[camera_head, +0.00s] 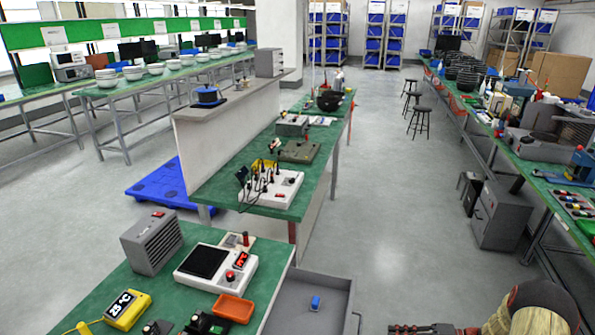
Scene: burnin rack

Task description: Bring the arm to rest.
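My arm (532,305) shows at the bottom right, with a dark rounded joint and a tan link. What looks like my gripper (425,329) lies to its left at the bottom edge, over the floor and right of the grey tray. Only a thin dark reddish strip of it is in view. The rest is cut off by the picture's edge, so its opening and anything between its fingers are hidden.
A green bench (92,290) at the lower left holds a grey heater box (150,243), a white device (215,268) and an orange tray (233,308). A grey tray (335,283) holds a blue piece (315,303). Grey cabinets (499,215) stand right. The middle aisle is clear.

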